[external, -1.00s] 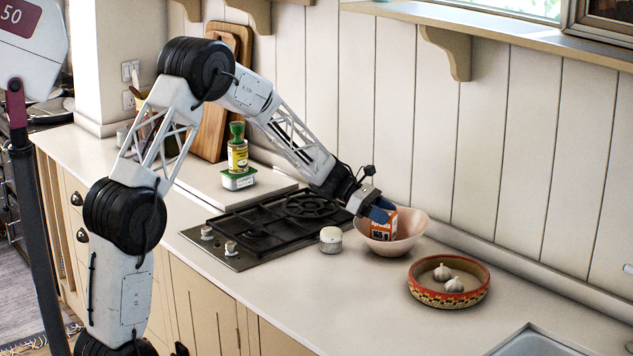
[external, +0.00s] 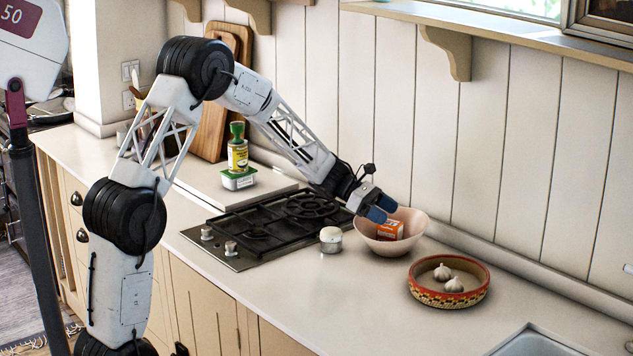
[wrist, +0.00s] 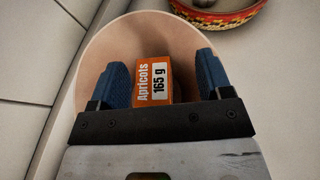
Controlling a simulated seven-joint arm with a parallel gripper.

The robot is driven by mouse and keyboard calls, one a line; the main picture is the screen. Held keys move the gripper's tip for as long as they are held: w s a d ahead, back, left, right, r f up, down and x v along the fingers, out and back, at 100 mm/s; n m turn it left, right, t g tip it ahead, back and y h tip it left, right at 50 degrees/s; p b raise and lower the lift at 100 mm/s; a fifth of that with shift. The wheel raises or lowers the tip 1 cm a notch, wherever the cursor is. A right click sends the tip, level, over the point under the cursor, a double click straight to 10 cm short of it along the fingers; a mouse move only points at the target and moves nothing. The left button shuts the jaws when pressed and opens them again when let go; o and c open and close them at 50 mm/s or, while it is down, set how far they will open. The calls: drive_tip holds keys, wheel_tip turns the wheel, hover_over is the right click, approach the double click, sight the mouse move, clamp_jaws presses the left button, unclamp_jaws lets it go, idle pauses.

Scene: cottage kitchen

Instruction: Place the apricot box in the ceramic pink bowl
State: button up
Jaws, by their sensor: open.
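The orange apricot box (external: 390,230) lies inside the pink ceramic bowl (external: 412,243). In the wrist view the box (wrist: 153,80) shows its "Apricots 165 g" label, with the bowl's pale pink inside (wrist: 135,32) around it. My gripper (external: 378,210) is open above the bowl's left side. In the wrist view my blue fingers (wrist: 162,78) are spread to either side of the box, with a gap at each side. The lower part of the box is hidden behind my gripper's body in that view.
A red patterned dish (external: 449,296) with garlic bulbs stands right of the bowl. A small white-lidded jar (external: 331,240) stands left of it, beside the black gas hob (external: 270,225). The front counter is clear, and a sink (external: 535,343) is at lower right.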

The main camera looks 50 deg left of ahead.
drive_tip(key=v, duration=1.2)
drive_tip(key=shift+s+d+r, duration=0.15)
drive_tip(key=shift+r, duration=0.05)
idle(0.4)
drive_tip(key=s+d+r+m+g+y, duration=0.25)
drive_tip(key=s+d+m, duration=0.35)
drive_tip(key=s, duration=0.6)
drive_tip(key=s+d+r+m+g+y, duration=0.1)
drive_tip(key=s+d+r+m+y, duration=0.35)
drive_tip(key=s, duration=0.85)
drive_tip(key=s+d+f+m+t+y, duration=0.1)
drive_tip(key=s+m+y, duration=0.4)
drive_tip(key=s+m, duration=0.7)
drive_tip(key=shift+s+f+y, duration=0.3)
drive_tip(key=shift+s+f, duration=0.2)
drive_tip(key=shift+s, duration=5.8)
drive_tip(key=shift+d, duration=0.1)
